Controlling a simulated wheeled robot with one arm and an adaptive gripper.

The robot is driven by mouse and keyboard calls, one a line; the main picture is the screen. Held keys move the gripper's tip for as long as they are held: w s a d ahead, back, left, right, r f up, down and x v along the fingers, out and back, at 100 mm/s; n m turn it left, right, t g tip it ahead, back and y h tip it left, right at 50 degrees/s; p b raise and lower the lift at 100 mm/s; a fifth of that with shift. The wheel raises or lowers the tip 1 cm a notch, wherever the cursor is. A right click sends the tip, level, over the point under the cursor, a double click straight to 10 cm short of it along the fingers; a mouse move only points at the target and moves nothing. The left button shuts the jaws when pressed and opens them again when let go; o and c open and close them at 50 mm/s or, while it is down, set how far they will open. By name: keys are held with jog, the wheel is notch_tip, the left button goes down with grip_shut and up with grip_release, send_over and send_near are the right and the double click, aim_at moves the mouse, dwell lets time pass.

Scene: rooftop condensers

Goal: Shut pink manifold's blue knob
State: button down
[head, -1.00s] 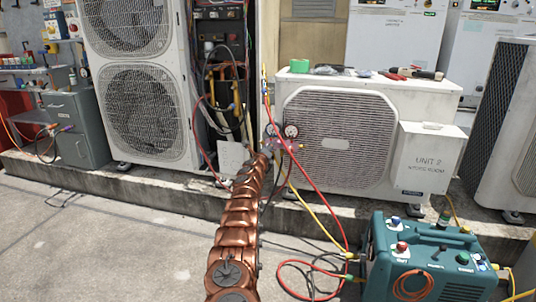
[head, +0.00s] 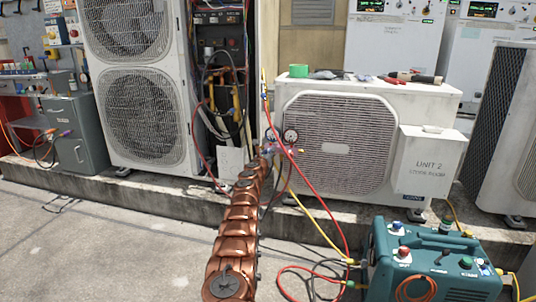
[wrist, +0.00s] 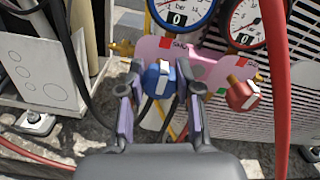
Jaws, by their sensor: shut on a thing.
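The pink manifold (wrist: 197,67) hangs in front of the white condenser, with two gauges above it, one blue-rimmed and one red-rimmed. It shows small in the head view (head: 284,150), partly behind my arm. The blue knob (wrist: 158,80) is at its left in the wrist view, with a white bar standing nearly upright on its face. My gripper (wrist: 156,97) is shut on the blue knob, one finger at each side. The red knob (wrist: 242,93) sits to the right, clear of the fingers.
A red hose (wrist: 277,90) hangs close on the right, and a dark hose (wrist: 72,60) on the left. The teal machine (head: 430,262) stands on the ground at right. Hoses trail between it and the manifold. Open concrete lies at left.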

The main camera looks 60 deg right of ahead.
jog(key=shift+f, duration=0.1)
dwell(0.3)
jog(key=c, duration=0.8)
grip_release()
jog(key=shift+a, duration=0.2)
jog(key=shift+v, duration=3.55)
jog(key=shift+s, duration=0.15)
